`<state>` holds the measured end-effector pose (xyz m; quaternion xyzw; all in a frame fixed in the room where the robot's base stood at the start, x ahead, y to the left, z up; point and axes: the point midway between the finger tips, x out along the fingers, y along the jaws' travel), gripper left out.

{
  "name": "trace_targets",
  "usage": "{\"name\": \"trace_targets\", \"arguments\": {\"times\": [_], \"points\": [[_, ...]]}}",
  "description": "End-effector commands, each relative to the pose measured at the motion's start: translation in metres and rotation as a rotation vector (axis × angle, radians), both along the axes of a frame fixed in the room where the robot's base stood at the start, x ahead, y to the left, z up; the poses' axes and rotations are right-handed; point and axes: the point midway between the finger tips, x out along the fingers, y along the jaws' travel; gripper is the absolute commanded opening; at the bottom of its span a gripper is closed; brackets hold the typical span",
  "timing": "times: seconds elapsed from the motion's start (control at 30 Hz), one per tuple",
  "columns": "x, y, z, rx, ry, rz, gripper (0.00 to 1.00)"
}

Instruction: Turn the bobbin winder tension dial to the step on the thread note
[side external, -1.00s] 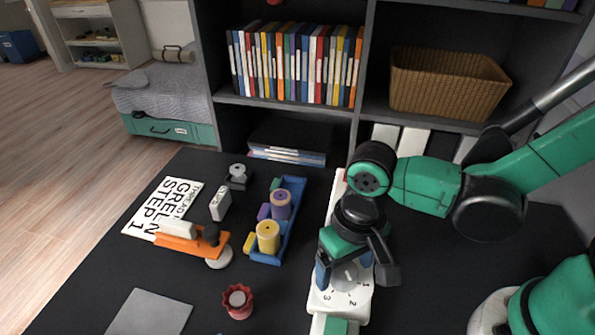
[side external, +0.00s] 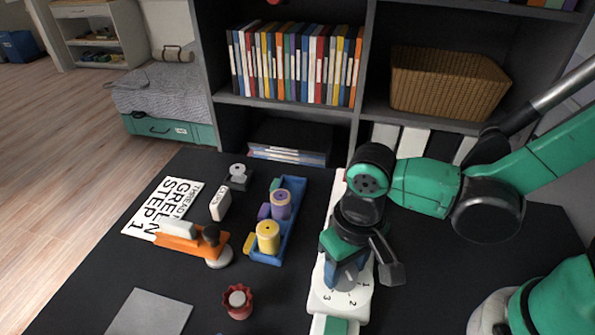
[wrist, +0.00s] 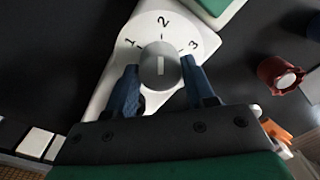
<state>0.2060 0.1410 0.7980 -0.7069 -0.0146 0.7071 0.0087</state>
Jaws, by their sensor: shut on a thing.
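The tension dial is a grey round knob (wrist: 160,65) with a white line, on a white plate (wrist: 113,75) marked 1, 2 and 3. In the wrist view the line runs roughly toward the 2. My gripper (wrist: 160,63) has its blue fingers on either side of the knob, shut on it. In the side view my gripper (side external: 347,275) is over the white winder (side external: 325,300) and hides most of the dial. The thread note (side external: 163,205) lies flat at the left; it reads "THREAD", a word starting "GRE", and "STEP 1".
A blue tray (side external: 292,215) with purple and yellow spools stands left of the winder. An orange tool (side external: 180,243) lies partly over the note. A red knobbed piece (side external: 238,300) and a grey sheet (side external: 150,315) are in front. Shelves (side external: 285,105) stand behind.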

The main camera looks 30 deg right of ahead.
Motion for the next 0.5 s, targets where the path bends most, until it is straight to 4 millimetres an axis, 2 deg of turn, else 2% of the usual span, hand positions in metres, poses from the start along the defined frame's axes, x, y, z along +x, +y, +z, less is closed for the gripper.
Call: {"name": "trace_targets", "arguments": {"times": [0.5], "points": [[0.0015,0.0004,0.0,-0.001,-0.002,0.431,0.0]]}}
